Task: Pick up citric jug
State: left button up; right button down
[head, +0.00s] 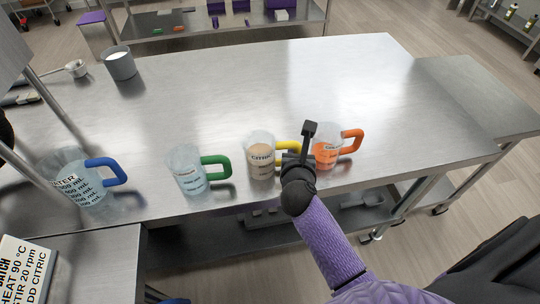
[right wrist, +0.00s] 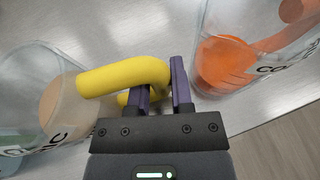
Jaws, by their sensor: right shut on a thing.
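The citric jug (head: 260,158) is a clear jug with beige contents, a "CITRIC" label and a yellow handle (head: 287,146). It stands upright near the front edge of the steel table. My right gripper (head: 297,158) is at its right side, shut on the yellow handle. In the right wrist view the handle (right wrist: 120,76) passes between the two purple fingers of the gripper (right wrist: 161,90), and the jug body (right wrist: 45,105) is at the left. My left gripper is not in view.
An orange-handled jug (head: 326,152) stands close to the right of my right gripper. A green-handled jug (head: 186,171) and a blue-handled water jug (head: 78,185) stand to the left. A grey cup (head: 120,66) is at the back left. The table's middle (head: 250,90) is clear.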

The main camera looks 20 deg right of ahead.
jog(key=shift+r, duration=0.1)
dwell(0.5)
notch_tip(320, 180, up, 18)
jog(key=p, duration=0.8)
jog(key=c, duration=1)
grip_release()
jog(key=shift+c, duration=0.2)
grip_shut()
